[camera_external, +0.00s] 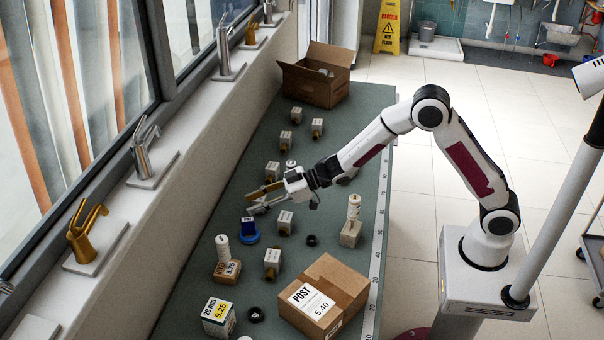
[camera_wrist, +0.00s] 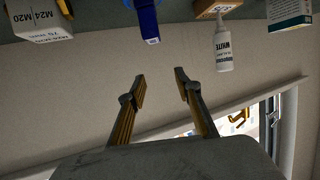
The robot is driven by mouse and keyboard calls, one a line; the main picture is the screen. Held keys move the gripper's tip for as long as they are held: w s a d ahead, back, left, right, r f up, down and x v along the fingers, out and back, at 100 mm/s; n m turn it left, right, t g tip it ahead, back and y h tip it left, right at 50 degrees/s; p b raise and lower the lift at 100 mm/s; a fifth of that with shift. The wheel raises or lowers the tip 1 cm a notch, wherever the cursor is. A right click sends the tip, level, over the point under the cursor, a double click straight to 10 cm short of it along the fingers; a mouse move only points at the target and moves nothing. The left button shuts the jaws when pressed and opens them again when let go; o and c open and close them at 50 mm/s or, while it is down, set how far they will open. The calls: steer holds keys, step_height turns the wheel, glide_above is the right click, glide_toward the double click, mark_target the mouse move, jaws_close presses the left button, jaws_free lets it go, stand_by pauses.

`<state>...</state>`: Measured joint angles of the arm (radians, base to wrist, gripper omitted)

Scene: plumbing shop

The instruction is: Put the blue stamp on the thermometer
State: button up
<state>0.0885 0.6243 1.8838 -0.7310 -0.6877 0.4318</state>
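A dark blue block with a pale label, which looks like the blue stamp (camera_external: 249,225), stands upright on the bench. At its foot is a brighter blue round piece (camera_external: 250,239). It also shows as a blue upright shape at the top of the wrist view (camera_wrist: 147,20), which looks upside down. My gripper (camera_external: 251,201) is open and empty, above the bench and a little behind the blue block. Its two parted fingers show in the wrist view (camera_wrist: 161,86) with nothing between them. I cannot make out a thermometer for sure.
Boxed fittings stand about, including a block (camera_external: 285,221) right of the blue block. A white bottle (camera_external: 222,248) stands on a brown box (camera_external: 227,271) in front. A POST carton (camera_external: 325,296) is front right, an open carton (camera_external: 316,76) at the far end. The window wall borders the left.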

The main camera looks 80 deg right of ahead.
steer(key=s+d+r+m+g+h, duration=0.1)
steer(key=s+d+r+m+h, duration=0.2)
steer(key=s+r, duration=0.55)
steer(key=s+d+r+g+h, duration=0.1)
steer(key=s+d+r+h, duration=0.3)
steer(key=s, duration=0.7)
steer(key=s+a+f+g+y, duration=0.1)
steer(key=s+g, duration=0.1)
steer(key=s, duration=1.3)
steer(key=s+a+f+m+g, duration=0.1)
steer(key=s+g, duration=0.2)
steer(key=s, duration=1.2)
steer(key=shift+s+f+y, duration=0.15)
steer(key=shift+f+y, duration=0.1)
steer(key=shift+y, duration=0.15)
